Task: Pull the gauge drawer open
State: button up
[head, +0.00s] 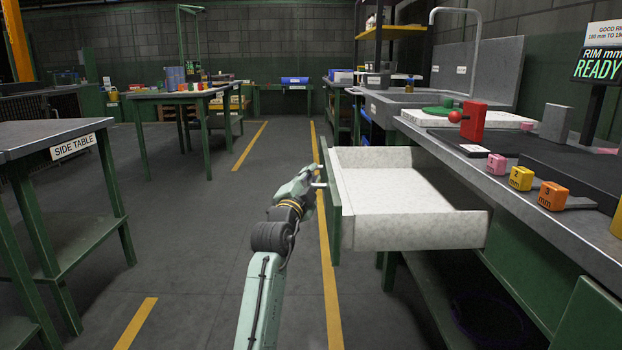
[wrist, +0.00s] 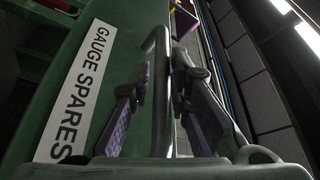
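The gauge drawer (head: 413,228) is a pale, speckled box under the workbench. It stands well out from the bench, and its inside looks empty. Its green front (head: 333,205) faces left in the head view. In the wrist view that front (wrist: 110,35) bears a white label (wrist: 77,92) reading "GAUGE SPARES". A grey bar handle (wrist: 162,95) stands off the front. My gripper (wrist: 161,80) has one finger on each side of the bar, with a gap visible on the left side. In the head view my gripper (head: 314,178) is at the drawer front; its fingers are small there.
A side table (head: 50,135) stands at left. The floor (head: 190,220) between it and the drawer is clear.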

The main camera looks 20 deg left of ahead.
jog(key=shift+o, duration=1.2)
jog(key=v, duration=1.2)
jog(key=shift+s+r, duration=0.1)
